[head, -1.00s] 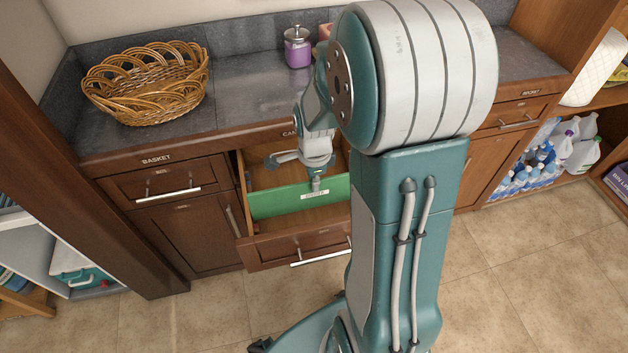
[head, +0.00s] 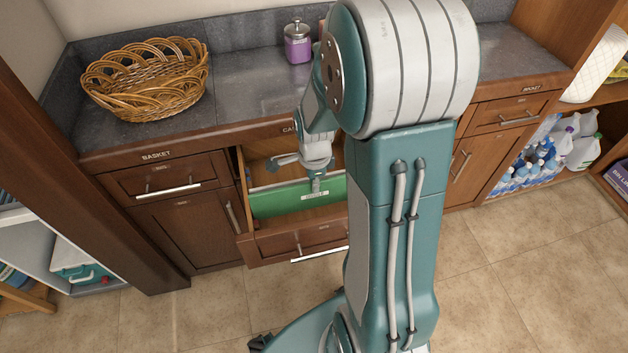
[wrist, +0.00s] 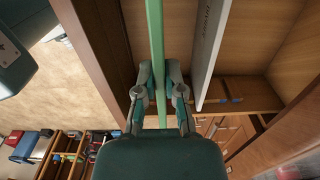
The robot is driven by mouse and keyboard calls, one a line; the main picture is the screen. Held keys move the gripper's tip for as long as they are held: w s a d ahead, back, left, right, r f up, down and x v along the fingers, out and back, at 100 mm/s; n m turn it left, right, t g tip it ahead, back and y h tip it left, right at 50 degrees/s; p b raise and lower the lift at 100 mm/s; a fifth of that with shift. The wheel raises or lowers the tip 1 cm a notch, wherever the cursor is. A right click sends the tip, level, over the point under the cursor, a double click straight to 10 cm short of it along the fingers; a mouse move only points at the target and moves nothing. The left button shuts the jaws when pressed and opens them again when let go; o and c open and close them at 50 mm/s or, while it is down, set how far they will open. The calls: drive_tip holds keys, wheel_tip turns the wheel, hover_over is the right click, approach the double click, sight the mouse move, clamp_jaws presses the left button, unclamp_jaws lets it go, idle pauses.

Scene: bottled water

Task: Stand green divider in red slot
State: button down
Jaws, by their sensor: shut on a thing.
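The green divider (head: 275,202) stands roughly upright across the open drawer (head: 290,245), with a white label on its face. My gripper (head: 317,182) is shut on its upper edge from above. In the wrist view, the fingers (wrist: 158,88) close around the thin green divider (wrist: 155,35). A grey board (wrist: 208,50) stands apart from it, to the right. I cannot tell whether the green divider's lower edge touches the drawer floor. No red slot can be made out; a blue mark (wrist: 232,99) shows on the drawer's side.
A wicker basket (head: 148,80) and a purple jar (head: 298,42) stand on the grey counter (head: 245,90) above the drawer. Closed cabinets flank the drawer. Bottles (head: 540,165) fill a low shelf at right. The tiled floor (head: 510,260) is clear.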

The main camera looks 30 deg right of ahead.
sight(314, 207)
drive_tip(key=shift+f, duration=3.65)
drive_tip(key=c, duration=0.7)
unclamp_jaws()
drive_tip(key=shift+r, duration=0.1)
wheel_tip(314, 207, up, 12)
drive_tip(key=shift+f, duration=0.1)
drive_tip(key=s+a+r+n+t, duration=0.2)
drive_tip(key=s+a+r+n, duration=0.1)
drive_tip(key=n, duration=0.4)
drive_tip(key=s+a+r+n+t, duration=0.1)
drive_tip(key=s+a+r+n, duration=0.3)
drive_tip(key=r+n, duration=0.3)
drive_tip(key=s+a+r+n+t, duration=0.2)
drive_tip(key=s+a+r+n, duration=0.1)
drive_tip(key=s+r+n, duration=0.2)
drive_tip(key=shift+s+a+r+n+t, duration=0.15)
drive_tip(key=shift+a+r+n, duration=0.05)
drive_tip(key=shift+r+n, duration=0.35)
drive_tip(key=shift+s+a+r+n+t, duration=0.15)
drive_tip(key=shift+a+r+n, duration=0.05)
drive_tip(key=shift+r+n, duration=0.35)
